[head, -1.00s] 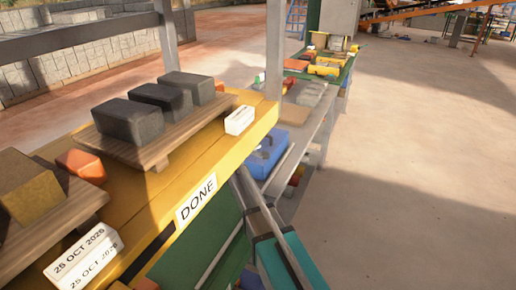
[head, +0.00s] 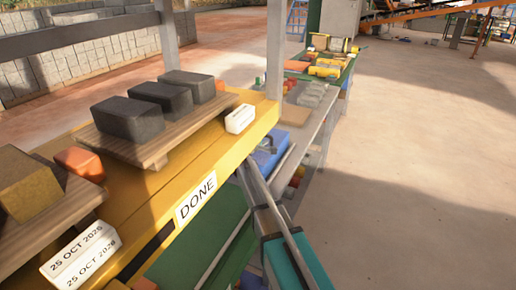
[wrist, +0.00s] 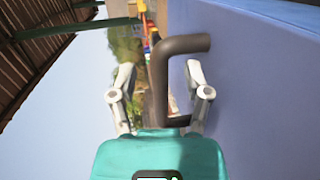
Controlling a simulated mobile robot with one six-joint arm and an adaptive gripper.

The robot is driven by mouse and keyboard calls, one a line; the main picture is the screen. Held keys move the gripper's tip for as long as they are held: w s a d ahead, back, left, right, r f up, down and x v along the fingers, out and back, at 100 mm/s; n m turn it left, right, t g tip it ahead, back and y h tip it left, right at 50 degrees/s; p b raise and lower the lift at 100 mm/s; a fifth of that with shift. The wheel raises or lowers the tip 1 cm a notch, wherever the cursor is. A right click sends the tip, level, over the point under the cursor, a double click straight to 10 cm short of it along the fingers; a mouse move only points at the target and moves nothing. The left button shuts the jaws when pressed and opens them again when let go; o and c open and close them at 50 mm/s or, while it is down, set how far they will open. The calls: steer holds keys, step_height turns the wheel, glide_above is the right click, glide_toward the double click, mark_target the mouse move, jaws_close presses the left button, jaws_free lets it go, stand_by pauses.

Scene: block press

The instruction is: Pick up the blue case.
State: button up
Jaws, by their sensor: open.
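The blue case (head: 264,157) sits on the grey table beyond the yellow bench in the head view, partly hidden by my arm and the bench. In the wrist view its blue side (wrist: 260,100) fills the right, and its dark bent handle (wrist: 160,85) sticks out to the left. My gripper (wrist: 160,70) is open, with one pale finger on each side of the handle's long bar in the picture. The fingers do not close on it, and I cannot tell whether either finger touches the handle or case. My fingers cannot be made out in the head view.
The yellow bench (head: 150,210) with a DONE label stands close on the left, bearing dark blocks (head: 160,102) on a wooden board. Open floor is to the right.

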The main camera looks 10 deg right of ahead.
steer(key=shift+w+d+f, duration=0.15)
steer(key=shift+w+d, duration=0.25)
steer(key=shift+w, duration=0.1)
jaws_close()
stand_by(0.3)
